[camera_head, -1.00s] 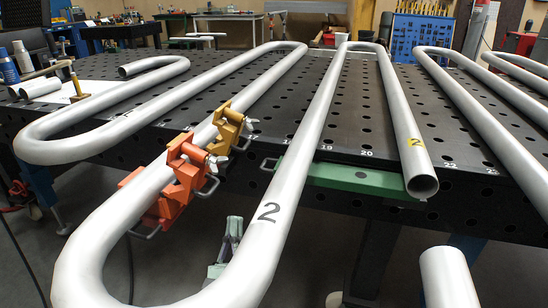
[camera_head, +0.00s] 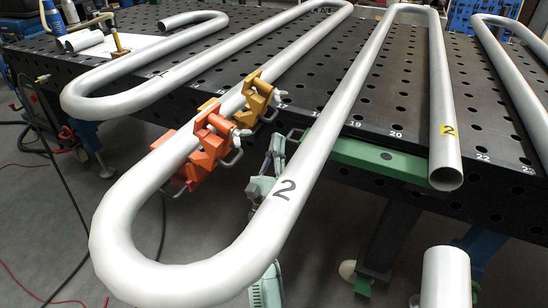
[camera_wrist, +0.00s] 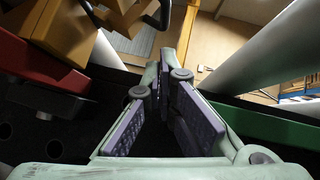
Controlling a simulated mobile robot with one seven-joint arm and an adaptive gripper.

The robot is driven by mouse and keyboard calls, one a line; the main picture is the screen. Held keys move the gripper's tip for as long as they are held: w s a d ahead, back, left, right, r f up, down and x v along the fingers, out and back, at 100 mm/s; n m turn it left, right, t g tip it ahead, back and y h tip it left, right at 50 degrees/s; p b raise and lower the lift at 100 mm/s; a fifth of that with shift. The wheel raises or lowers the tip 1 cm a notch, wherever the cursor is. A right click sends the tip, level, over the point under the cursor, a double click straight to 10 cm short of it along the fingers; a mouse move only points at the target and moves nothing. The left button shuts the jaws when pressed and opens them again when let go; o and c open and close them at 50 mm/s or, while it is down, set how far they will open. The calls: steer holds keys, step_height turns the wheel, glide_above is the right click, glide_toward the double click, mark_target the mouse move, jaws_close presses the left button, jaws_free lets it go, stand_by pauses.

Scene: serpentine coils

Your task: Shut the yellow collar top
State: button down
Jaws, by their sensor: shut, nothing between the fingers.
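The yellow collar (camera_head: 258,98) sits around the grey pipe, just beyond the orange collar (camera_head: 208,145). Its top part stands up at the pipe's right side, and bare pipe shows to the left of it, so it looks open. In the wrist view the yellow collar (camera_wrist: 118,18) is at the upper left, partly cut off. My gripper (camera_head: 277,142) is pale green and grey, below and right of the yellow collar, partly hidden by the pipe marked 2. In the wrist view my gripper (camera_wrist: 164,72) has its fingertips together, empty, apart from the collar.
The long pipe marked 2 (camera_head: 330,120) runs close to the right of my gripper. The black perforated table (camera_head: 385,90) and its green rail (camera_head: 390,160) lie beyond. Open floor is at the lower left.

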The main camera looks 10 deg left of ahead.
mark_target(277, 114)
steer(key=shift+a+r+p, duration=0.2)
steer(key=shift+r+p, duration=0.1)
steer(key=shift+r, duration=0.45)
steer(key=shift+a+r+p, duration=0.15)
steer(key=shift+r+p, duration=0.15)
steer(key=shift+r, duration=0.4)
steer(key=shift+r+n, duration=0.1)
steer(key=shift+n, duration=0.2)
steer(key=shift+d+r+n+y, duration=0.15)
steer(key=shift+r+n+y, duration=0.05)
steer(key=shift+n+y, duration=0.35)
steer(key=shift+r+n+y, duration=0.15)
steer(key=shift+n+y, duration=0.2)
steer(key=shift+y, duration=0.2)
steer(key=shift+n+g+y, duration=0.4)
steer(key=shift+d+r+p, duration=0.15)
steer(key=shift+r+p, duration=0.7)
steer(key=shift+r, duration=1.4)
